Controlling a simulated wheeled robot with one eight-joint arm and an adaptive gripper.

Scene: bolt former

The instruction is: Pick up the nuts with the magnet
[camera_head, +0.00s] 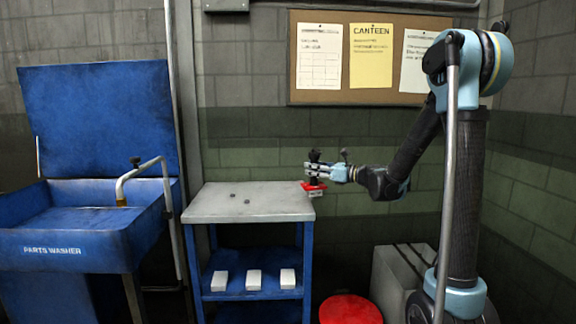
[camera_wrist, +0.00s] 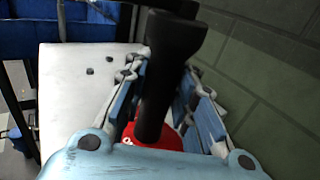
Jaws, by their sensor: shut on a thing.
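The magnet (camera_head: 314,187) has a black upright handle and a red base with a pale underside. In the wrist view its black handle (camera_wrist: 168,75) stands between my fingers. My gripper (camera_head: 323,171) is shut on the handle and holds the magnet at the right edge of the grey cart top (camera_head: 260,207). Two small dark nuts lie on the cart top, left of the magnet: one nut (camera_head: 233,196) and another nut (camera_head: 247,201). They also show in the wrist view as a near nut (camera_wrist: 89,71) and a farther nut (camera_wrist: 109,59). They are apart from the magnet.
A blue parts washer (camera_head: 60,240) with a bent tap (camera_head: 135,175) stands left of the cart. White boxes (camera_head: 253,279) sit on the cart's lower shelf. A red round stool (camera_head: 350,309) and a grey box (camera_head: 398,275) are at right. The cart top is otherwise clear.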

